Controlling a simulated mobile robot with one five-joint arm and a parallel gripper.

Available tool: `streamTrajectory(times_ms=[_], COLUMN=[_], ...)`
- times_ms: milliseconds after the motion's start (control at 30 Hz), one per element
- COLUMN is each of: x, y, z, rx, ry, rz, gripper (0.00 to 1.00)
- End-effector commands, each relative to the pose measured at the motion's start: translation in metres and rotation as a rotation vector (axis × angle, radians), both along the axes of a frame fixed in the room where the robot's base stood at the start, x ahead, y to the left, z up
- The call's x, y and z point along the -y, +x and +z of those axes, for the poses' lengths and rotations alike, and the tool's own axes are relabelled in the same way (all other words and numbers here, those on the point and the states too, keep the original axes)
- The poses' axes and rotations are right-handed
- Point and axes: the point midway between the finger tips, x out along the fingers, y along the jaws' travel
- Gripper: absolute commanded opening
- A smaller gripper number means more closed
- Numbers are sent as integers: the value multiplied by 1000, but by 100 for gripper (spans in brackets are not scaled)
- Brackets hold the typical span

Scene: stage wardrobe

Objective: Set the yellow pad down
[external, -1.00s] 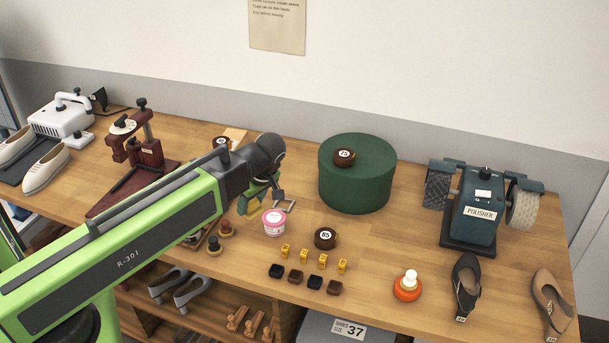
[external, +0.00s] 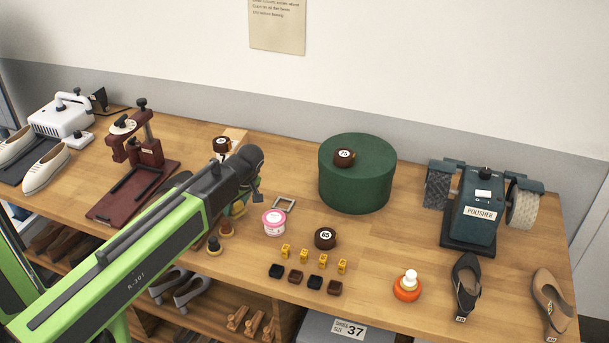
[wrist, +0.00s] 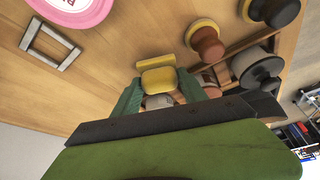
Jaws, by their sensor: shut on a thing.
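My gripper (wrist: 160,90) is shut on the yellow pad (wrist: 158,79), which sits between its two green fingers in the wrist view. A second yellow strip shows just beyond it; I cannot tell whether it belongs to the same pad. In the external view the pad (external: 239,210) shows low under my wrist, left of the pink-and-white tub (external: 274,222), partly hidden by my arm. I cannot tell whether it touches the table.
A metal frame (external: 284,204) lies by the tub. Knob-handled daubers (external: 214,245) stand close in front of my gripper. A dark red stand (external: 135,175) is left.

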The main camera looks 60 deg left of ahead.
Motion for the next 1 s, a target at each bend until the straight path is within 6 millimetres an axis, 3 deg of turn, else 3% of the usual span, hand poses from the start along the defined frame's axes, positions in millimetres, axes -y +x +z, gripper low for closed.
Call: streamTrajectory(times_ms=[33,433,467,600,1000], x=[0,0,0,0,0], y=[0,0,0,0,0], z=[-17,-18,-17,-16,-10], rx=[0,0,0,0,0], ry=[0,0,0,0,0], rz=[0,0,0,0,0], gripper=[4,4,54,72,72])
